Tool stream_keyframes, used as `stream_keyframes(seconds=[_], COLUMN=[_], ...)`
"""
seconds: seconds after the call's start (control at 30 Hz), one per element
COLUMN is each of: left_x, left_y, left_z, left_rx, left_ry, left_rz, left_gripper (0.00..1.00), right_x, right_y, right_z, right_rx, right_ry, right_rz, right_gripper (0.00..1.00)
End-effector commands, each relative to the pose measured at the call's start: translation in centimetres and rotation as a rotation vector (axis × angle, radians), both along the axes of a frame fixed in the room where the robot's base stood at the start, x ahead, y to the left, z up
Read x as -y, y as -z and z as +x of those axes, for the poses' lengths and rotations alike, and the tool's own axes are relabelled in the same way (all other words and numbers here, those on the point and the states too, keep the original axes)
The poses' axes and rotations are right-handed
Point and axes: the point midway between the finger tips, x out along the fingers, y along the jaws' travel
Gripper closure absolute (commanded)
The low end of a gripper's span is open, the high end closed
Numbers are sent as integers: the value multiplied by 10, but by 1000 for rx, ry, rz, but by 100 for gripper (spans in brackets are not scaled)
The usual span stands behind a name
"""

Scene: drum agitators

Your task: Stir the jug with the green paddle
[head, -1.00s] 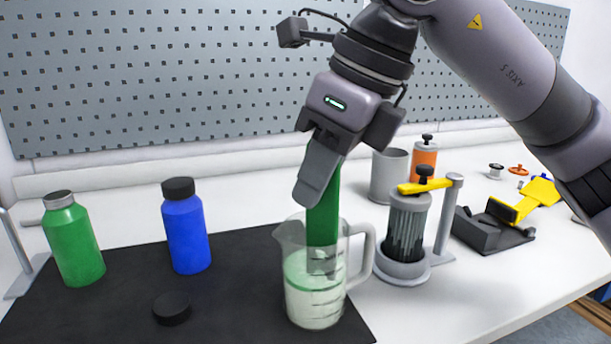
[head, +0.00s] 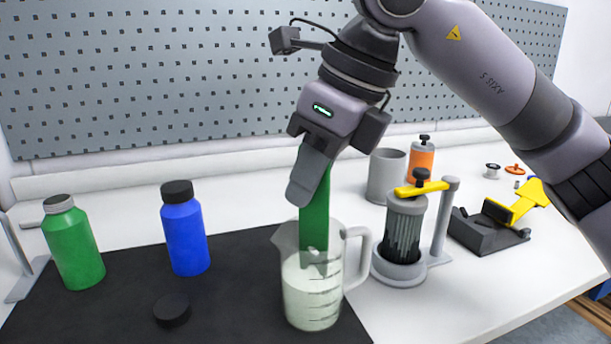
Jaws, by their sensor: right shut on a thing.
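The clear jug (head: 312,295) stands upright on the dark mat's right part, with its handle to the right and a pale, whitish liquid inside. My right gripper (head: 308,180) is above the jug, shut on the green paddle (head: 315,215). The paddle points down through the jug's mouth, and its lower end is inside the jug, seen only faintly through the wall and liquid. My left gripper is not in view.
On the dark mat (head: 235,300) stand a green bottle (head: 73,245) and a blue bottle (head: 185,235), with a black cap (head: 172,310) lying near. Right of the jug are a grey stand with yellow lever (head: 405,235), a grey cup (head: 386,175) and an orange container (head: 421,162).

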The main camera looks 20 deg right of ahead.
Motion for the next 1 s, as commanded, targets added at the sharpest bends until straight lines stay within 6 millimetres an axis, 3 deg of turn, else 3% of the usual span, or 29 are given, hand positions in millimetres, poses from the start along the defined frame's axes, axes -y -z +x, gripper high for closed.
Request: stream_keyframes(seconds=[0.17, 0.53, 1.0], left_x=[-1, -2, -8], left_y=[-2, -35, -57], left_z=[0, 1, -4], left_rx=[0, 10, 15], left_ry=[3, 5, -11], left_rz=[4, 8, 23], left_gripper=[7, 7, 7], right_x=[0, 0, 0], right_y=[-3, -41, -88], right_z=[0, 0, 0], right_rx=[1, 1, 0], right_ry=[0, 0, 1], right_rz=[1, 1, 1], right_gripper=[100, 100, 100])
